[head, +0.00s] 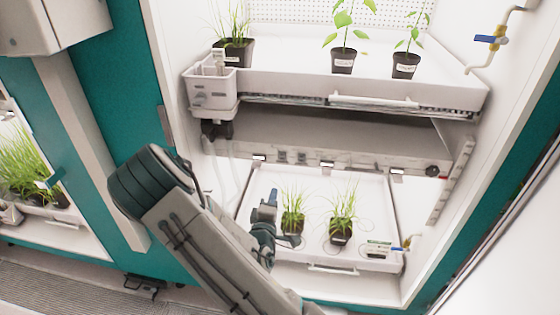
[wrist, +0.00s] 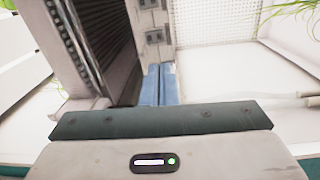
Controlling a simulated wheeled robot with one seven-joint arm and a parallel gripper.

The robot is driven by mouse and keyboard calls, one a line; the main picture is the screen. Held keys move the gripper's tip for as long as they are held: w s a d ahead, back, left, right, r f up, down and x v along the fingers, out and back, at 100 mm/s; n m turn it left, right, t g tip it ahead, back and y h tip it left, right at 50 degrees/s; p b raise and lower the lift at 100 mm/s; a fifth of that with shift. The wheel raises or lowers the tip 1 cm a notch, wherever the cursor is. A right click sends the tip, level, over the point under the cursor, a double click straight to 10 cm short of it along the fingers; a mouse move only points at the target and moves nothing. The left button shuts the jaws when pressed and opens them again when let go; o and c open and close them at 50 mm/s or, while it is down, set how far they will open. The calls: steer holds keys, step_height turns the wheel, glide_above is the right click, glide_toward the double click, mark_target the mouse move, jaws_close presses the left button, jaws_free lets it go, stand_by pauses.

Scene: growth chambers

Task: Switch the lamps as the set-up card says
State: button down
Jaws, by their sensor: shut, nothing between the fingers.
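A grey lamp rail (head: 360,166) runs across the chamber under the upper shelf. Its front carries small grey switches (head: 300,159), white tags (head: 328,165) and a dark round knob (head: 432,170). My gripper (head: 273,194) points up below the rail's left part, above the lower tray. In the wrist view its blue fingers (wrist: 160,69) are together and empty. Two grey switch plates (wrist: 153,37) show just beyond the fingertips; I cannot tell whether they touch or how the switches are set. I cannot make out a readable set-up card.
The lower tray (head: 330,268) holds two grass pots (head: 341,222) and a small white box (head: 378,250), right of my gripper. The upper tray (head: 290,84) holds several pots. Chamber walls bound both sides.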

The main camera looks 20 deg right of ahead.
steer(key=shift+s+a+r+n+t, duration=0.1)
steer(key=shift+r+n+t, duration=0.3)
steer(key=shift+n, duration=0.2)
steer(key=p, duration=0.4)
glide_toward(281, 155)
steer(key=x, duration=0.5)
steer(key=shift+r, duration=0.15)
steer(key=shift+x, duration=0.9)
